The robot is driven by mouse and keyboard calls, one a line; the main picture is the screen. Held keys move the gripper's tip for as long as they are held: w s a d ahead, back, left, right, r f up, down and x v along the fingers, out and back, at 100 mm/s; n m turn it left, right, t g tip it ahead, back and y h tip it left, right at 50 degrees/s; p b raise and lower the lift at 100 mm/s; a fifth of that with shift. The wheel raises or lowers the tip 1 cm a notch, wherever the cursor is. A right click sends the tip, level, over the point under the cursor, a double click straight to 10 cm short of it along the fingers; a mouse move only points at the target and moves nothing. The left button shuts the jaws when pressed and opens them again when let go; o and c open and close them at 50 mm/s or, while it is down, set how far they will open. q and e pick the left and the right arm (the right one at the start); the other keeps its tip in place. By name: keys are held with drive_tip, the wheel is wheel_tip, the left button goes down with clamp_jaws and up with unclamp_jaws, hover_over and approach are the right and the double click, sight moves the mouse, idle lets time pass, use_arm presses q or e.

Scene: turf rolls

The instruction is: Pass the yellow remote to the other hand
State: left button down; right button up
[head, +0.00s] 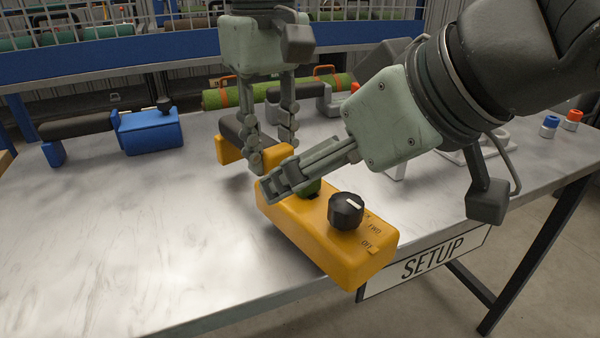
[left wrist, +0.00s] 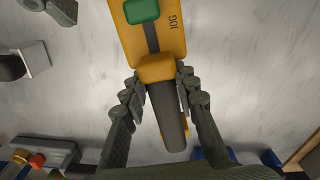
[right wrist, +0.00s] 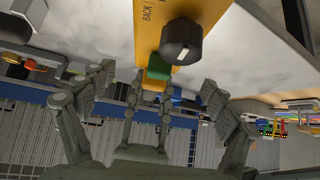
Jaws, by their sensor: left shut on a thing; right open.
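The yellow remote (head: 325,245) has a boxy body with a black knob, a green button and a dark handle. In the head view it is in front of my grippers, its knob end towards the table's front edge. My left gripper (head: 271,152) points down and is shut on the dark handle (left wrist: 166,115), close to the body. My right gripper (head: 277,184) comes in from the right beside the green button and hides part of the body. In the right wrist view its fingers (right wrist: 157,95) are spread, with the green button (right wrist: 159,67) beyond the gap.
A blue remote-like device (head: 150,132) lies at the table's left. A green turf roll (head: 222,96) with orange straps lies behind my left gripper. Small blue and red-capped items (head: 549,126) stand at the right. A SETUP sign (head: 425,262) hangs at the front edge. The table's left front is clear.

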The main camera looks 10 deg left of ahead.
drive_tip(key=x, duration=0.7)
drive_tip(key=shift+w+a+f, duration=0.2)
drive_tip(key=shift+w+f, duration=0.05)
drive_tip(key=shift+f, duration=0.05)
drive_tip(key=c, duration=1.6)
use_arm(q)
drive_tip(key=c, duration=1.1)
unclamp_jaws()
drive_tip(key=shift+r, duration=0.1)
